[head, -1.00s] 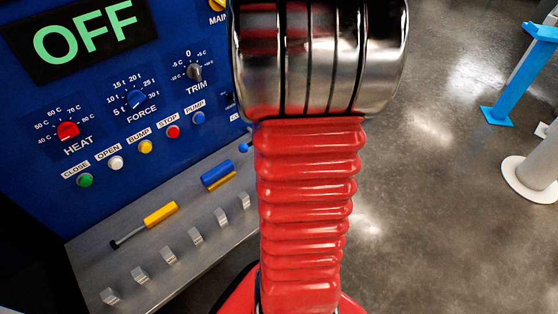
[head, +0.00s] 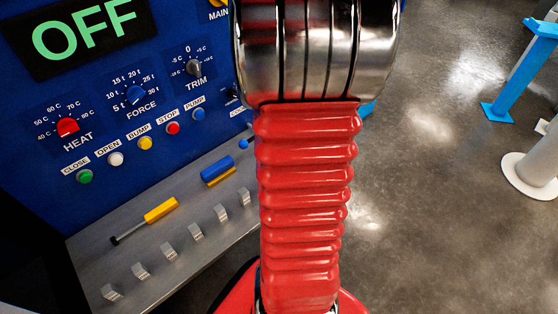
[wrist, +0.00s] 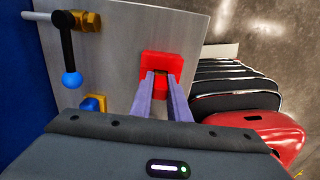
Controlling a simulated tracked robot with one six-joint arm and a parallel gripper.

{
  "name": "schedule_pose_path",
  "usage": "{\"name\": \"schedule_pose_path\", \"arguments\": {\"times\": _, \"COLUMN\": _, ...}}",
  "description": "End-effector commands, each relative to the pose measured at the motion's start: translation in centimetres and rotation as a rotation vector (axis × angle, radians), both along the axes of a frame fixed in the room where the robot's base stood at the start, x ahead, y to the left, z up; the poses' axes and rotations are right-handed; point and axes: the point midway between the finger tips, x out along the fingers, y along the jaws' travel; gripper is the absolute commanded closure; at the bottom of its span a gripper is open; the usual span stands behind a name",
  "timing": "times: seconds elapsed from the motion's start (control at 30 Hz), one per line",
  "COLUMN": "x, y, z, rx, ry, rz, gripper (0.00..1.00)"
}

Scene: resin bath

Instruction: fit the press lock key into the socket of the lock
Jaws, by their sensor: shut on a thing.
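In the wrist view my gripper (wrist: 166,78) reaches over a grey metal plate. Its two grey-purple fingers are shut on a small red piece (wrist: 161,86), which I take to be the key. A red block (wrist: 155,58) with a brownish opening on its right side lies right at the fingertips, over the plate. It looks like the lock, but I cannot tell whether it is separate from the held piece or how deep any fit is. The fingers hide part of it. In the head view my arm hides the gripper and both pieces.
A black lever with a blue ball (wrist: 71,80) and a blue-and-yellow part (wrist: 93,104) stand left of the gripper. The blue control panel (head: 60,100) reads OFF. A yellow-handled tool (head: 160,210) and several metal clips (head: 168,251) sit on the grey shelf (head: 90,256).

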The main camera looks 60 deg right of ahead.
Motion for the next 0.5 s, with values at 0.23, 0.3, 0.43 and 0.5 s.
{"name": "schedule_pose_path", "arguments": {"times": 0.23, "x": 0.00, "y": 0.00, "z": -0.34, "rx": 0.000, "ry": 0.000, "rz": 0.000, "gripper": 0.81}}
{"name": "schedule_pose_path", "arguments": {"times": 0.3, "x": 0.00, "y": 0.00, "z": -0.33, "rx": 0.000, "ry": 0.000, "rz": 0.000, "gripper": 0.76}}
{"name": "schedule_pose_path", "arguments": {"times": 0.43, "x": 0.00, "y": 0.00, "z": -0.32, "rx": 0.000, "ry": 0.000, "rz": 0.000, "gripper": 0.67}}
{"name": "schedule_pose_path", "arguments": {"times": 0.5, "x": 0.00, "y": 0.00, "z": -0.32, "rx": 0.000, "ry": 0.000, "rz": 0.000, "gripper": 0.63}}
